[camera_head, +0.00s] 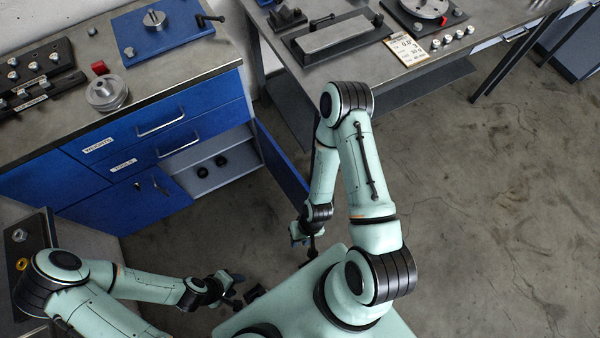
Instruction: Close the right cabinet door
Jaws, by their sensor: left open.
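The right cabinet door (281,168) is a blue panel standing open, swung out from the right side of the blue cabinet. The open compartment (222,172) behind it shows a grey interior with two dark round items. The left cabinet door (130,200) is shut. My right gripper (313,251) is low, just beyond the door's near end; the arm hides part of it, and I cannot tell whether it touches the door or how its jaws stand. My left gripper (240,290) is open and empty, in front of the cabinet and apart from the door.
Drawers labelled weights (135,132) and tools (150,155) are shut above the doors. The worktop (150,75) holds a blue plate fixture, a metal pulley and a dark rack. A second table (380,75) stands at the back right. The concrete floor (480,220) at right is clear.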

